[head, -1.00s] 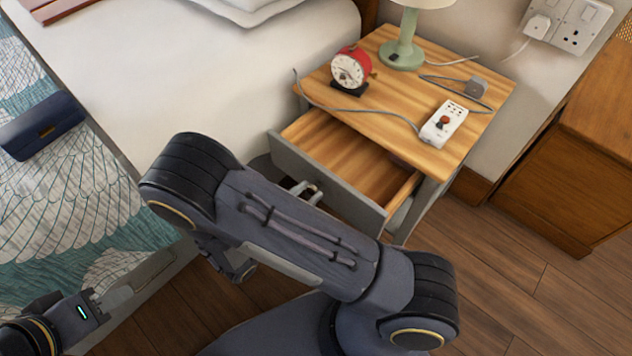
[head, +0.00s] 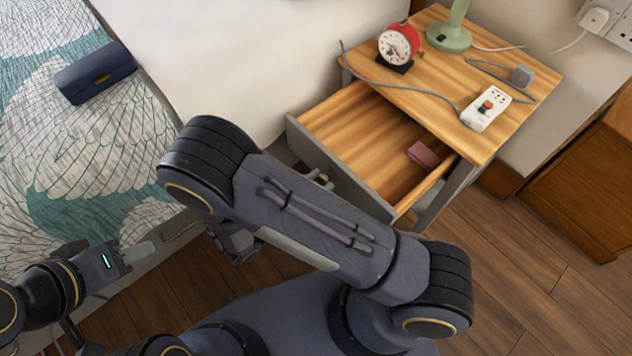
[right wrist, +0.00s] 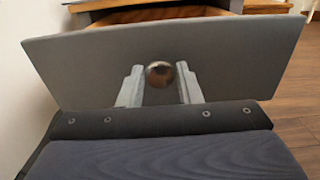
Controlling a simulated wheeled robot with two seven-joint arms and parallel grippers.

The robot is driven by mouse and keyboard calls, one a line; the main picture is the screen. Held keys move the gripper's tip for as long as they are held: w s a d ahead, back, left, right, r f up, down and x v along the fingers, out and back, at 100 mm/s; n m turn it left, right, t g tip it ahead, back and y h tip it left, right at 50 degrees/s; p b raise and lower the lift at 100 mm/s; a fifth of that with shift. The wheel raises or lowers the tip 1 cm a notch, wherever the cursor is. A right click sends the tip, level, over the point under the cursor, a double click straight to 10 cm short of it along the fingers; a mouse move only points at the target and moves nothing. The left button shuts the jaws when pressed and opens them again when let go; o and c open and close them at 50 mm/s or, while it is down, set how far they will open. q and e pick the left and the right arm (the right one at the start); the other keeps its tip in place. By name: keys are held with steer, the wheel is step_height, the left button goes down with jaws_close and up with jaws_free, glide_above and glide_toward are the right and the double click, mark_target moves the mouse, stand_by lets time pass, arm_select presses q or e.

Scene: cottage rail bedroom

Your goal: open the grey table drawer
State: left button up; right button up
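The grey-fronted drawer (head: 340,165) of the wooden-topped bedside table (head: 440,80) stands well out, and its wooden inside shows. In the right wrist view the grey drawer front (right wrist: 235,65) fills the middle, with a round metal knob (right wrist: 159,74) on it. In the head view my right arm hides part of the drawer front, and the right fingertips (head: 318,178) just show there. My left gripper (head: 138,254) is low at the left, beside the bed, away from the drawer.
A small dark pink object (head: 424,154) lies in the drawer. A red alarm clock (head: 398,45), a green lamp base (head: 450,36) and a white power strip (head: 486,108) with cables stand on the table. The bed is at the left; wooden floor (head: 500,270) is clear at the right.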

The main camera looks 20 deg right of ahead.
steer(key=o, duration=0.4)
steer(key=p+v, duration=0.1)
steer(key=v, duration=0.6)
steer(key=shift+s+a, duration=0.15)
steer(key=shift+a, duration=0.2)
steer(key=s+d+r+m+y, duration=0.5)
steer(key=d+r+m+y, duration=0.2)
steer(key=r+m+y, duration=0.4)
steer(key=s+d+r+m+y, duration=0.4)
steer(key=d+r+m+y, duration=0.4)
steer(key=m, duration=0.5)
step_height(320, 180, up, 27)
steer(key=g+y+p, duration=0.1)
steer(key=p, duration=2.7)
